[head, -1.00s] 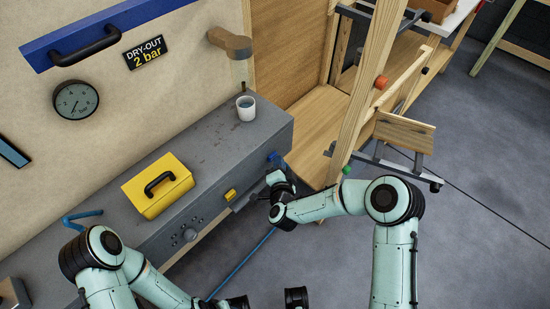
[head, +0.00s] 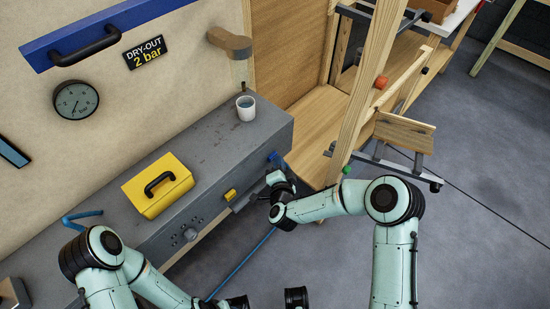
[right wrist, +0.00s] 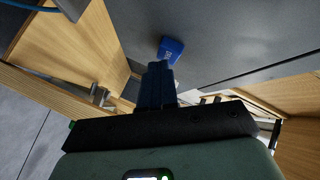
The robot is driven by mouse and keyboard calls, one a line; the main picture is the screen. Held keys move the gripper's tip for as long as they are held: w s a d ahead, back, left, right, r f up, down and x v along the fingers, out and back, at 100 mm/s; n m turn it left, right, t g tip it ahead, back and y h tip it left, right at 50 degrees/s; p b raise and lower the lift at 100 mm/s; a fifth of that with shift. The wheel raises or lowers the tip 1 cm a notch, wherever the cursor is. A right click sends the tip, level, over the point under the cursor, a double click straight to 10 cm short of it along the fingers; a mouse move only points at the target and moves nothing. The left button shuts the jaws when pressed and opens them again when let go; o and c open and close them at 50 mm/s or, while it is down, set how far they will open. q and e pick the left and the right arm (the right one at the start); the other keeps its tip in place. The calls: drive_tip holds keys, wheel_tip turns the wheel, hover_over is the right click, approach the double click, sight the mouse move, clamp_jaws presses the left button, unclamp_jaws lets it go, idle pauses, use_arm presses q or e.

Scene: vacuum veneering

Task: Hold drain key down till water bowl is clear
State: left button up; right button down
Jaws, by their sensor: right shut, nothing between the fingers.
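A small blue key (head: 274,157) sticks out of the grey bench front near its right end. It also shows in the right wrist view (right wrist: 171,48), just beyond my fingertips. My right gripper (head: 276,174) is shut and empty, its dark fingers (right wrist: 160,68) pointing at the key. The tips are at or very near the key's lower edge; I cannot tell whether they touch it.
A yellow case (head: 150,202) with a black handle sits on the bench (head: 212,140). A pressure gauge (head: 76,100) and a "DRY-OUT 2 bar" sign (head: 145,53) are on the panel behind. A wooden frame post (head: 365,95) stands right of the key. Grey floor (head: 490,200) is open at right.

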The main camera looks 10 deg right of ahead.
idle(0.8)
drive_tip(key=shift+s+d, duration=0.5)
drive_tip(key=shift+s, duration=0.2)
drive_tip(key=s+d, duration=0.1)
drive_tip(key=s, duration=0.1)
drive_tip(key=s+d, duration=0.2)
idle(0.3)
idle(0.4)
